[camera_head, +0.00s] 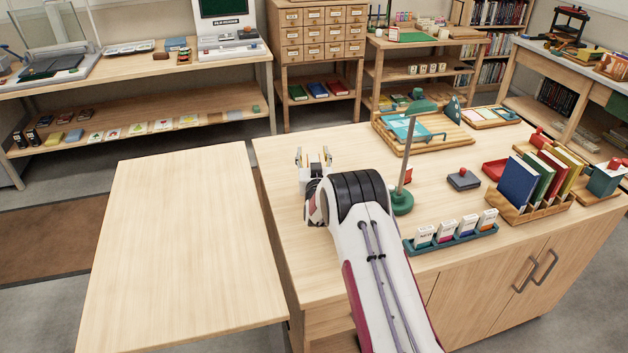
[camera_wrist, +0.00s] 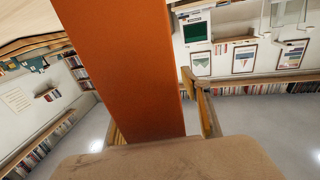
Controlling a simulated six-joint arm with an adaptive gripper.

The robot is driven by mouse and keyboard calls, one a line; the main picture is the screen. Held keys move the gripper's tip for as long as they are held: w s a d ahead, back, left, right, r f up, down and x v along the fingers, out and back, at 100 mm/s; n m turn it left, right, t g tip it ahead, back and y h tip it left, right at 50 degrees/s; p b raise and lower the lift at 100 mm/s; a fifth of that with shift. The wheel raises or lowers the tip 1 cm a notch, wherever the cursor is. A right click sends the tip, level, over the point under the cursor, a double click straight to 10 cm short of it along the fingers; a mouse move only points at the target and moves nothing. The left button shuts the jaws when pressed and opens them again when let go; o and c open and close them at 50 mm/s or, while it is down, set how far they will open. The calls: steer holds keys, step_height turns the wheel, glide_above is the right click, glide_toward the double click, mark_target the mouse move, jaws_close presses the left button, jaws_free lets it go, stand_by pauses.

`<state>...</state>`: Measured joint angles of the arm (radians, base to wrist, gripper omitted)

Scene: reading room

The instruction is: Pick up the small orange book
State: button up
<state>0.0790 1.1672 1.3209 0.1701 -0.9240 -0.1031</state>
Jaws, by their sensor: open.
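A broad flat orange slab, which looks like the small orange book (camera_wrist: 125,65), fills the middle of the wrist view from the top edge down between my fingers. It is very close to the camera. In the head view I cannot make it out at my gripper (camera_head: 313,157). There my gripper is over the left part of the wooden cabinet top, with its two fingers apart. In the wrist view my gripper (camera_wrist: 152,105) has its right finger beside the slab, and the left finger is mostly hidden behind it. I cannot tell whether either touches.
The cabinet top (camera_head: 285,215) holds a green lamp (camera_head: 402,200) right of my arm, a teal card rack (camera_head: 450,240), a dark block (camera_head: 463,180) and a wooden book rack (camera_head: 535,207). The wooden table (camera_head: 185,240) at left is bare.

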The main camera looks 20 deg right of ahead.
steer(key=shift+c, duration=0.3)
jaws_close()
steer(key=shift+r, duration=0.15)
step_height(320, 180, up, 10)
stand_by(0.7)
stand_by(0.4)
